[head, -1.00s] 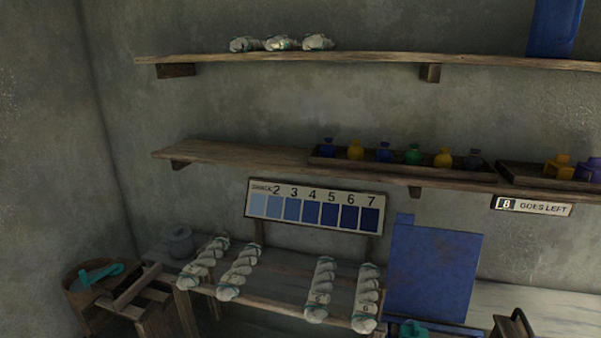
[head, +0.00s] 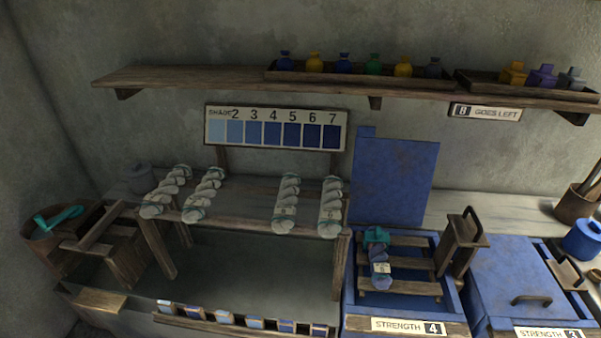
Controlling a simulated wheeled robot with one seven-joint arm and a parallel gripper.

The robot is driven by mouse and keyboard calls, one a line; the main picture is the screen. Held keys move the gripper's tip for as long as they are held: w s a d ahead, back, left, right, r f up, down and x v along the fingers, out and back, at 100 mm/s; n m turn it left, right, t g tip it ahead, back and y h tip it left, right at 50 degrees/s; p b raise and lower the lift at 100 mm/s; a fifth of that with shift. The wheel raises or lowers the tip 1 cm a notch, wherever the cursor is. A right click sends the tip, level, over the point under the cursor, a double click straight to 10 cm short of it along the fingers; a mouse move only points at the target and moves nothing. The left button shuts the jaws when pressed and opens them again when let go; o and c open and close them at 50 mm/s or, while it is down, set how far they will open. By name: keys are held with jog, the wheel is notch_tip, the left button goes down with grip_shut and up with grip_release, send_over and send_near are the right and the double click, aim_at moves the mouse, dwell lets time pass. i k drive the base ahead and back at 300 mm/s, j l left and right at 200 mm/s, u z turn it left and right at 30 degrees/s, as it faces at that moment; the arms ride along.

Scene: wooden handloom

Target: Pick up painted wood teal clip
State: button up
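A small teal piece (head: 376,236), which looks like the clip, sits at the back of the wooden rack on the open blue vat (head: 350,300). A short bluish-purple skein (head: 380,270) with a pale tag hangs or lies just in front of it, seemingly touching it. A longer teal object (head: 60,217) lies across the round wooden bucket (head: 38,243) at the far left; its exact shape is too small to tell. My gripper is not in view.
Pale skeins (head: 288,203) lie on a wooden rack left of the vat. An upright wooden block with a handle (head: 462,240) stands right of the teal piece. A closed blue vat (head: 505,280) is further right. Bottles in trays line the shelf (head: 190,78).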

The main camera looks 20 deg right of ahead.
aim_at(378, 235)
jog(key=i+l+z, duration=0.25)
jog(key=z, duration=0.25)
jog(key=i+l+z, duration=0.15)
jog(key=z, duration=0.35)
jog(key=i+j, duration=0.05)
jog(key=i, duration=0.05)
